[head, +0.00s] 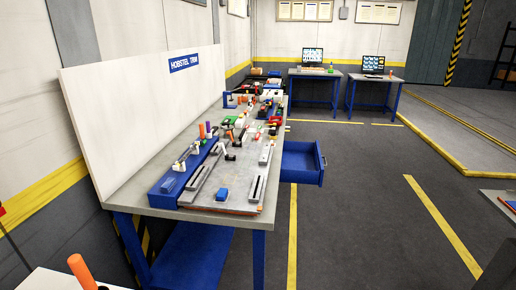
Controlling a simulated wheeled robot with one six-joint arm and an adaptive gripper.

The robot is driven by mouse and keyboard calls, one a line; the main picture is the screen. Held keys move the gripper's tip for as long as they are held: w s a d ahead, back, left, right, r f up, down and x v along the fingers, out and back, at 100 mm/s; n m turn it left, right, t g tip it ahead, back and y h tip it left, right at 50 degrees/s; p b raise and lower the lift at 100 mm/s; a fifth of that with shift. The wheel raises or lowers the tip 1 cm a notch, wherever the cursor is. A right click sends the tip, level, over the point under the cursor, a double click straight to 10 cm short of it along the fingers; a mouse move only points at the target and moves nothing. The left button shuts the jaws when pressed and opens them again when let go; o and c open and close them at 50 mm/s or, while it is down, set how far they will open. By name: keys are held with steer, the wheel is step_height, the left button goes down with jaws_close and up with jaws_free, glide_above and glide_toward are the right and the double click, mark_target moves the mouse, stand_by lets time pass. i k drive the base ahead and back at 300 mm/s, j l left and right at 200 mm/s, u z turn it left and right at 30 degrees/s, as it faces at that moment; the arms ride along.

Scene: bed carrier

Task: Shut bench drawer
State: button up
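The bench (150,197) has a grey top, blue legs and a white back panel, and stands left of the middle. Its blue drawer (303,163) sticks out from the bench's right side, pulled open over the floor. The drawer's front face (321,166) points right and carries a small handle. The inside of the drawer looks dark, and I cannot tell what it holds. My gripper is not in this view.
Fixtures, tools and a blue block (222,194) crowd the bench top. Two desks with monitors (313,55) (373,64) stand at the back. The dark floor (365,200) right of the drawer is clear. A grey surface edge (500,199) shows at the far right.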

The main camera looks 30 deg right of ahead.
mark_target(302, 163)
steer(key=u, duration=0.55)
steer(key=i+l+u, duration=0.1)
steer(key=u, duration=1.05)
steer(key=l+u, duration=0.15)
steer(key=u, duration=0.4)
steer(key=l+u, duration=0.1)
steer(key=u, duration=1.05)
steer(key=l+u, duration=0.15)
steer(key=u, duration=1)
steer(key=k+l+u, duration=0.1)
steer(key=k+u, duration=0.3)
steer(key=k, duration=0.15)
steer(key=k+l+z, duration=0.1)
steer(key=k+z, duration=0.4)
steer(key=k, duration=0.65)
steer(key=k+z, duration=0.35)
steer(key=k, duration=1.5)
steer(key=k+l+z, duration=0.2)
steer(key=k, duration=0.3)
steer(key=k+l+z, duration=0.2)
steer(key=k, duration=0.3)
steer(key=k+l+z, duration=0.25)
steer(key=k, duration=0.2)
steer(key=k+j+z, duration=0.2)
steer(key=z, duration=0.3)
steer(key=k+z, duration=0.75)
steer(key=z, duration=0.25)
